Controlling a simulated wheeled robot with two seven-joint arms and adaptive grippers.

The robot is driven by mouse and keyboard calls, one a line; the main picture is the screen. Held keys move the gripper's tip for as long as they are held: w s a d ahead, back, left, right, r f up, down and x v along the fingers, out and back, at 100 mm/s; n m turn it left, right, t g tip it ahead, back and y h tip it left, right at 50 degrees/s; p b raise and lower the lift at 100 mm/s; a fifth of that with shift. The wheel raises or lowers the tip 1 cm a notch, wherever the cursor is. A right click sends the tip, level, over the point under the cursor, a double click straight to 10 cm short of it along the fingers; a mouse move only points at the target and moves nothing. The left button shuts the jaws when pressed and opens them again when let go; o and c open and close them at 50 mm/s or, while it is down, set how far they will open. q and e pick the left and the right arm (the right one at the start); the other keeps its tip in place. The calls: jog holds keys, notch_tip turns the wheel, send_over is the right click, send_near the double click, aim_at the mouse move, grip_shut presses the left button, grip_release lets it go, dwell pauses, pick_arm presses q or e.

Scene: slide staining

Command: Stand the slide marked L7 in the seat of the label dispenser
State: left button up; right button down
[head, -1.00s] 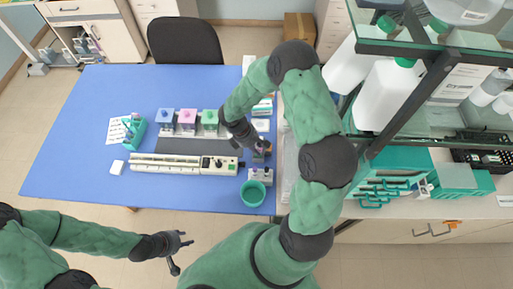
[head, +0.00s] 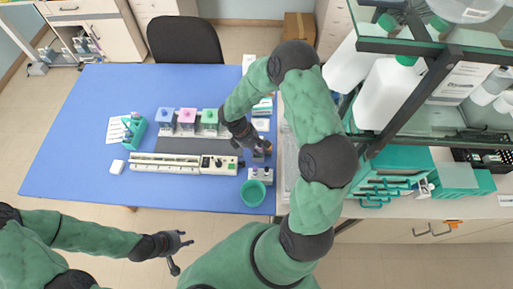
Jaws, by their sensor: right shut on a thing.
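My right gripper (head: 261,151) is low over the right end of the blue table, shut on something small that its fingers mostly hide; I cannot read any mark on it. A small grey-white device (head: 260,175), perhaps the label dispenser, stands just in front of that gripper. Its seat is too small to make out. My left gripper (head: 180,242) is open and empty, off the table's front edge at the lower left. No L7 mark is readable anywhere.
Blue, pink and green-topped staining jars (head: 187,120) stand in a row at mid-table. A long cream instrument (head: 180,163) lies in front of them. A green cup (head: 253,193) stands near the front right corner. The table's left part (head: 70,150) is clear.

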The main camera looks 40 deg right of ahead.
jog(key=c, duration=1.1)
grip_release()
jog(key=shift+c, duration=0.2)
jog(key=v, duration=1.2)
